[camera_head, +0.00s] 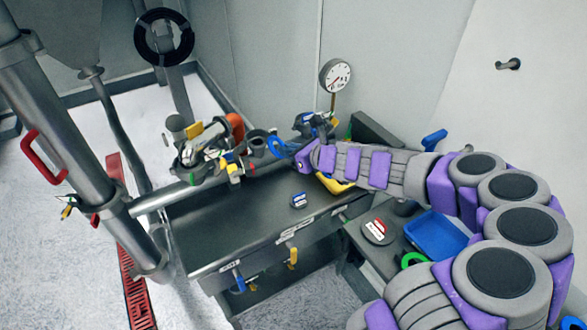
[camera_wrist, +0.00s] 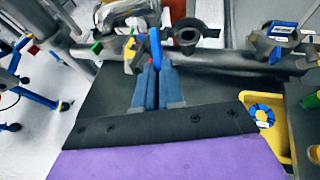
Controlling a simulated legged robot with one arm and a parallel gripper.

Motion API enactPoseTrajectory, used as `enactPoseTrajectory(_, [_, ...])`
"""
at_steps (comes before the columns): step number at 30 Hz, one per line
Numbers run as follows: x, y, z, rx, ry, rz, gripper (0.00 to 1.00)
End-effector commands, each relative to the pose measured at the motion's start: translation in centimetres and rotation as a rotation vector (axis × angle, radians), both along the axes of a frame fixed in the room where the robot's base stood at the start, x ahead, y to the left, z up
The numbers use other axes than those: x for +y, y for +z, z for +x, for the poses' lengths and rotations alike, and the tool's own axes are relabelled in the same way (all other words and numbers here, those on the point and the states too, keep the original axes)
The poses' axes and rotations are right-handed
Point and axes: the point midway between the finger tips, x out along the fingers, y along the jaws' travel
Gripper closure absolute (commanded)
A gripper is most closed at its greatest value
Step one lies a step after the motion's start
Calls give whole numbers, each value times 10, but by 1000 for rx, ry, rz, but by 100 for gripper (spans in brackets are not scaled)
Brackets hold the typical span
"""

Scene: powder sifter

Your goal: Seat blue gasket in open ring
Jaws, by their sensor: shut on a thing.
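The blue gasket (camera_head: 279,148) is held at the tip of my gripper (camera_head: 298,160), above the dark bench. In the wrist view the gasket (camera_wrist: 155,46) shows nearly edge-on, upright between the fingertips. My gripper (camera_wrist: 156,72) is shut on it; the fingers stand close together. A dark round open fitting (camera_wrist: 187,36), which looks like the open ring, is just beyond and right of the gasket in the wrist view. In the head view this fitting (camera_head: 257,139) lies left of the gasket. They look apart, but the exact gap cannot be told.
A horizontal pipe (camera_head: 160,198) with several clamps runs behind the bench (camera_head: 225,232). A yellow tray (camera_wrist: 274,143) holding another blue ring (camera_wrist: 262,115) lies right of my gripper. A blue tray (camera_head: 437,234) is at the right. A gauge (camera_head: 335,76) stands behind. The bench middle is mostly clear.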

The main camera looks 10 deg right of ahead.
Motion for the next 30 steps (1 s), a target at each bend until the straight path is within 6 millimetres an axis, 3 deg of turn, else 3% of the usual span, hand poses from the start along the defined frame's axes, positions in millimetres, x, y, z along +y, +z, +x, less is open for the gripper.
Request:
enactPoseTrajectory(1, [5, 13, 1, -7, -32, 3, 100])
enactPoseTrajectory(13, [12, 71, 15, -4, -281, 1, 100])
enactPoseTrajectory(30, [10, 67, 15, -1, -280, 0, 100])
